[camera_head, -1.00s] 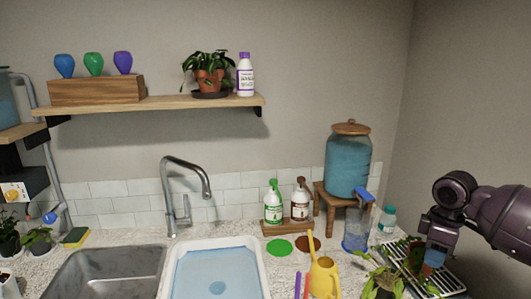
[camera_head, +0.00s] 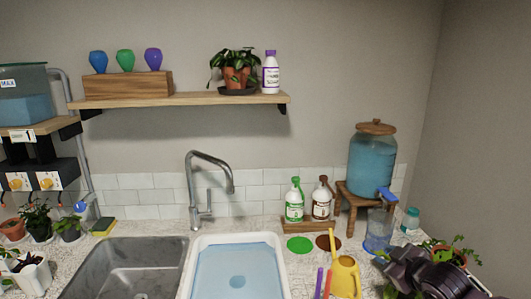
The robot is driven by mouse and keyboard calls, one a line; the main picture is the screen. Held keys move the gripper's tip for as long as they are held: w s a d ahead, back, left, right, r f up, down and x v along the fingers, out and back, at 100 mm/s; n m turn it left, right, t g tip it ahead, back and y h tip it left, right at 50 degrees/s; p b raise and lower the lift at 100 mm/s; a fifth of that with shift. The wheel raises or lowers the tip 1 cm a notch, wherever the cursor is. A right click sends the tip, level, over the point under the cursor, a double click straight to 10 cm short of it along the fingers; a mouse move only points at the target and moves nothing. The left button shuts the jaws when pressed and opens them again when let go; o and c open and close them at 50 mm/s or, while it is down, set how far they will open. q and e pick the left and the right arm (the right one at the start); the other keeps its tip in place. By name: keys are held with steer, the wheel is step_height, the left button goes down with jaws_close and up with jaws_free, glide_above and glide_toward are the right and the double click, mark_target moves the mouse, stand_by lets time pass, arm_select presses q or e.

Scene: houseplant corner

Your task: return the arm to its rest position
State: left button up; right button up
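My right arm shows in the bottom right corner of the head view, low over the counter. Its dark gripper (camera_head: 408,268) is seen from above among plant leaves; its fingertips are not clear, so I cannot tell whether it is open or shut. A potted plant in a terracotta pot (camera_head: 449,257) stands just behind the arm and is partly covered by it. I cannot tell whether they touch. My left gripper is out of view.
A yellow watering can (camera_head: 345,278) stands left of the arm. A clear jug (camera_head: 379,230) stands under the blue tap of the water dispenser (camera_head: 372,163). A white tub of water (camera_head: 237,240) sits beside the steel sink (camera_head: 120,268). Small potted plants (camera_head: 37,222) stand far left.

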steer(key=s+a+f+m+h, duration=0.1)
steer(key=s+f+m, duration=0.2)
steer(key=s+f, duration=0.8)
steer(key=s+a+f+m+g+h+b, duration=0.1)
steer(key=s+f+m, duration=0.3)
steer(key=s+f, duration=0.8)
steer(key=s+h, duration=0.1)
steer(key=s, duration=0.4)
steer(key=shift+s+a+m, duration=0.3)
steer(key=shift+s+a, duration=0.05)
steer(key=shift+a, duration=0.05)
steer(key=shift+f, duration=0.1)
